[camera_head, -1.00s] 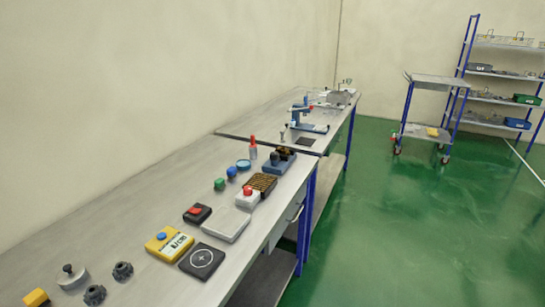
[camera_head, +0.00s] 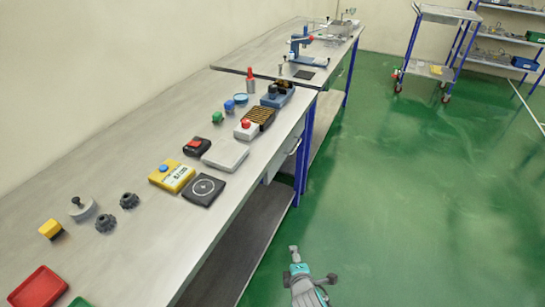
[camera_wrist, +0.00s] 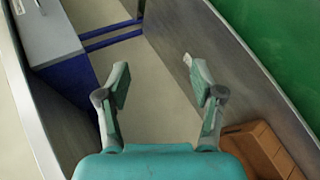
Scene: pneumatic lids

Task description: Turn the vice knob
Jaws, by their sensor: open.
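A small blue device with dark parts (camera_head: 278,94), which looks like the vice, stands near the far end of the near bench in the head view. Its knob is too small to make out. My gripper (camera_head: 294,252) is low in the head view, to the right of the bench and in front of the green floor, well apart from the blue device. In the wrist view my gripper (camera_wrist: 158,76) has its two fingers spread with nothing between them. The vice does not show in the wrist view.
The near bench (camera_head: 130,255) holds a yellow box (camera_head: 171,178), a black pad (camera_head: 203,190), a grey tray (camera_head: 225,155), and a red tray (camera_head: 38,287). A blue press (camera_head: 306,50) stands on the farther bench. Green floor (camera_head: 400,200) is open to the right.

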